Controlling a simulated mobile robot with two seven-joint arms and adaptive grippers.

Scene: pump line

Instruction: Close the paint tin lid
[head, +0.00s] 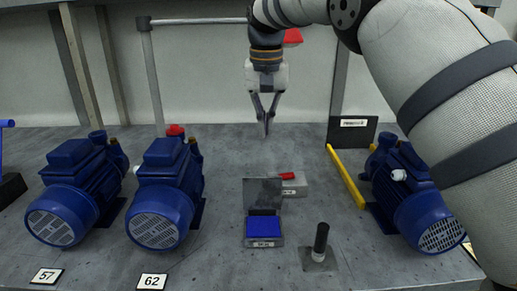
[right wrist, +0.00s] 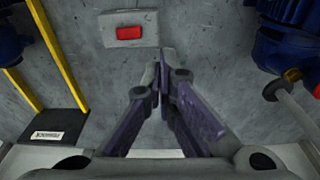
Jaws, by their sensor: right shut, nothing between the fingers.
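The small paint tin (head: 263,241) sits on the grey table near the middle front, with a blue inside showing. Its grey lid (head: 263,192) stands open, roughly upright at the tin's back edge. My right gripper (head: 266,133) points down behind and above the tin, apart from the lid. Its fingers are together with nothing between them; they also show in the right wrist view (right wrist: 162,65). I cannot make out the tin in the right wrist view. My left gripper is not in view.
A grey box with a red button (head: 295,186) lies just behind the lid. Blue pumps (head: 165,195) stand left and another (head: 415,195) right. A black upright handle on a plate (head: 320,243) stands right of the tin. A yellow bar (head: 346,177) lies farther right.

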